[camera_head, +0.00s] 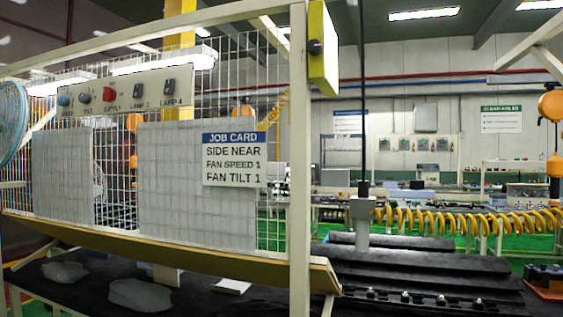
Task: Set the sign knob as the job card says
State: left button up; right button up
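The job card (232,158) hangs on the wire mesh and reads "SIDE NEAR, FAN SPEED 1, FAN TILT 1". A control panel (128,92) sits higher on the mesh at the left. It carries a blue knob (64,100), a dark knob (85,98), a red supply knob (109,94) and two lamp switches. A yellow box (325,50) on top of the cream post has a black knob (315,47) on its side. I cannot tell which knob is the sign knob; the knob settings are too small to read. Neither gripper shows.
A cream post (299,200) and the mesh frame stand close in front. A light-blue fan (12,122) is at the left edge. A grey block (362,209) hangs on a black rod beside a coiled yellow hose (465,221). Black benches lie below.

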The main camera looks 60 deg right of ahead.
aim_at(314, 47)
jog(key=z, duration=1.5)
